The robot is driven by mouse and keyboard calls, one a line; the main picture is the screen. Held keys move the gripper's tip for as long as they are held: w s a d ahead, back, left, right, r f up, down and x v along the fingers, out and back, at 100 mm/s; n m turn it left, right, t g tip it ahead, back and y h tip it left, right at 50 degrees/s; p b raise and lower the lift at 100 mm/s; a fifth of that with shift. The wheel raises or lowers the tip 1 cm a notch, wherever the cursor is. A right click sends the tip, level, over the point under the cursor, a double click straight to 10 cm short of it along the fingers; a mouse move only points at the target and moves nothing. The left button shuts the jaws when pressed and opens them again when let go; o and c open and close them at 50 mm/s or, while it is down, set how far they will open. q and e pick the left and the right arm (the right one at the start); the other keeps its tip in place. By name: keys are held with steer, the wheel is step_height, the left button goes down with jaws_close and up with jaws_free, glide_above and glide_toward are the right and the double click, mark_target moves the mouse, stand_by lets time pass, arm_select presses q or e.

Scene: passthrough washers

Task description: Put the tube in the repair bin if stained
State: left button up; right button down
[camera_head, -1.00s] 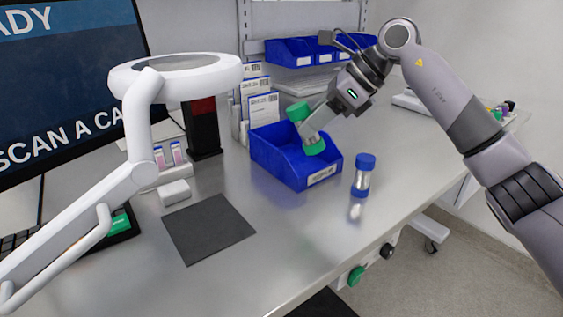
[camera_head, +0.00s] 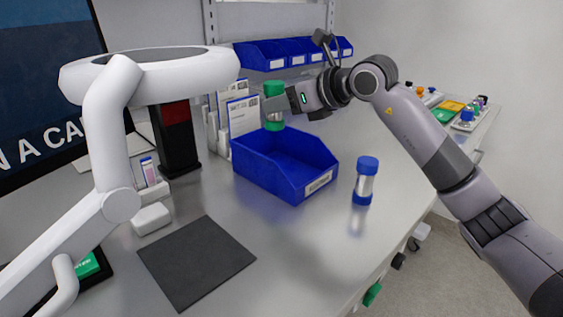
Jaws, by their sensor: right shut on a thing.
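A tube with green caps (camera_head: 273,89) is held upright in my right gripper (camera_head: 284,102), above the back of the blue bin. The gripper is shut on the tube's middle. I cannot make out any stain on it at this size. The blue bin (camera_head: 264,180) stands open on the bench with a white label on its front; its writing is too small to read, and the inside that shows is empty. A second tube with blue caps (camera_head: 365,182) stands upright on the bench to the right of the bin. My left gripper is not in view.
A white ring-shaped magnifier lamp (camera_head: 88,72) fills the left front. A dark mat (camera_head: 195,262) lies before the bin. Cards (camera_head: 243,116), a black and red device (camera_head: 177,135) and a shelf of small blue bins (camera_head: 262,58) stand behind.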

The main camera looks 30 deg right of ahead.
step_height(320, 180, down, 12)
steer(key=shift+f, duration=0.2)
steer(key=shift+b, duration=0.3)
steer(key=c, duration=1.1)
jaws_free()
steer(key=shift+f, duration=0.15)
steer(key=shift+o, duration=0.4)
steer(key=b+v, duration=0.1)
steer(key=v, duration=1.1)
steer(key=shift+b, duration=0.3)
